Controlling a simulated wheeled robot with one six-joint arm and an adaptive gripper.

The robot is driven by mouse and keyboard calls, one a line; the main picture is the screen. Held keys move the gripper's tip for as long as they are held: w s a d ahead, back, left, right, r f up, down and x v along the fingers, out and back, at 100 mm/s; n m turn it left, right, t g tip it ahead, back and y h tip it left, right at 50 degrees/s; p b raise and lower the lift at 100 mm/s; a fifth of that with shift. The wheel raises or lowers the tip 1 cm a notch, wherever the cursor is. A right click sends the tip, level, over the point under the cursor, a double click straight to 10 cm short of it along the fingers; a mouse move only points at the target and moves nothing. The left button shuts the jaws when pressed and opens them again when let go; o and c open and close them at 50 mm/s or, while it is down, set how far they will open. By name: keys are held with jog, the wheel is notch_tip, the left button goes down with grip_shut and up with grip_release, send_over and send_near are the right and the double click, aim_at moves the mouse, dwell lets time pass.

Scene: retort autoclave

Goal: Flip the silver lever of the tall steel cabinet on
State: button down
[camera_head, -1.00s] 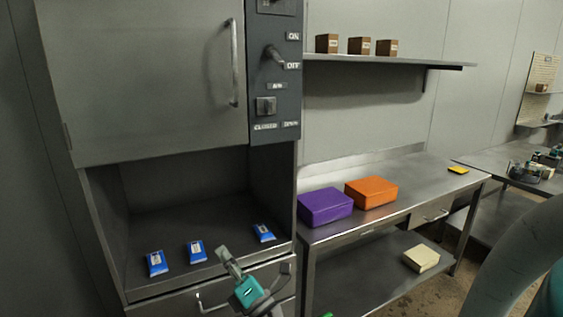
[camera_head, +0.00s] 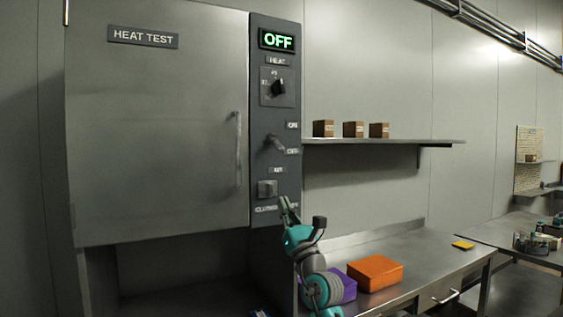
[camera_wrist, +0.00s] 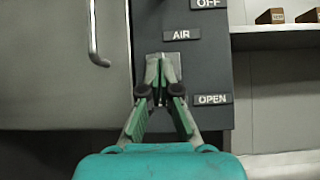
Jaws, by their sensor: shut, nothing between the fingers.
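The tall steel cabinet (camera_head: 150,140) stands at the left with its door closed. Its dark control panel (camera_head: 262,110) shows a green OFF display (camera_head: 277,41). The silver lever (camera_head: 275,143) sits between the ON and OFF labels and points down toward OFF. Below it is a square AIR control (camera_head: 267,188) with CLOSED and OPEN labels. My gripper (camera_head: 287,208) is shut and empty, in front of the panel's lower part. In the wrist view, my gripper (camera_wrist: 160,62) covers much of the AIR control (camera_wrist: 174,66); the lever is out of that view. Contact cannot be told.
The door's vertical handle (camera_head: 238,150) is left of the panel. A shelf (camera_head: 400,142) with brown boxes is on the wall at right. Below it, a steel table (camera_head: 430,258) holds an orange box (camera_head: 375,272) and a purple box (camera_head: 343,288).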

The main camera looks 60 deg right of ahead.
aim_at(277, 144)
jog(key=shift+s+d+r+h, duration=0.2)
jog(key=shift+d+r+h, duration=0.1)
jog(key=shift+r, duration=0.15)
jog(key=shift+s+d+r+h, duration=0.2)
jog(key=shift+d+r, duration=0.05)
jog(key=shift+r, duration=0.2)
jog(key=x, duration=1)
jog(key=shift+w+r, duration=0.1)
jog(key=shift+w, duration=0.1)
jog(key=shift+s+a+r, duration=0.15)
jog(key=shift+s+r, duration=0.2)
jog(key=shift+r, duration=0.15)
jog(key=shift+s+a+r, duration=0.2)
jog(key=shift+s+r, duration=0.1)
jog(key=shift+r, duration=0.2)
jog(key=shift+s+a+r, duration=0.2)
jog(key=shift+s+r, duration=0.1)
jog(key=shift+r, duration=0.3)
jog(key=shift+d, duration=0.1)
